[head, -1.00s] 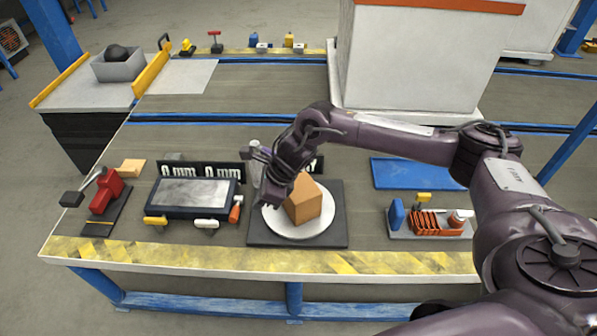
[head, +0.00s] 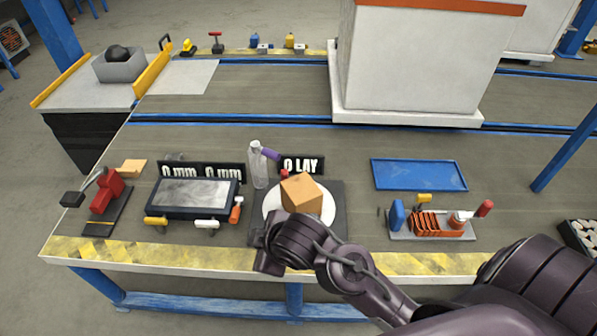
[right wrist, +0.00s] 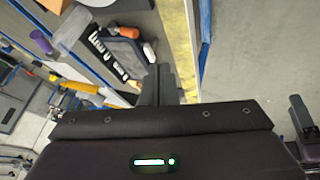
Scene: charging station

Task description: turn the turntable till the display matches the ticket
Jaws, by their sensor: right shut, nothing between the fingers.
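The turntable is a white disc (head: 328,207) on a dark square base (head: 338,190). A brown cardboard box (head: 301,194) stands on the disc. A black display (head: 302,165) behind it reads something like "0 LAY", its left end partly covered. My right gripper (head: 266,262) is shut and empty at the front left of the turntable, near the table's striped front edge; its wrist hides part of the disc and base. Its fingers also show in the right wrist view (right wrist: 160,85). I cannot make out a ticket. My left gripper is out of view.
Left of the turntable are a grey-topped plate (head: 192,192), a "0 mm 0 mm" display (head: 202,171) and a red clamp (head: 106,190). A clear bottle (head: 258,166) stands behind. A blue tray (head: 418,174) and an orange rack (head: 434,222) are on the right.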

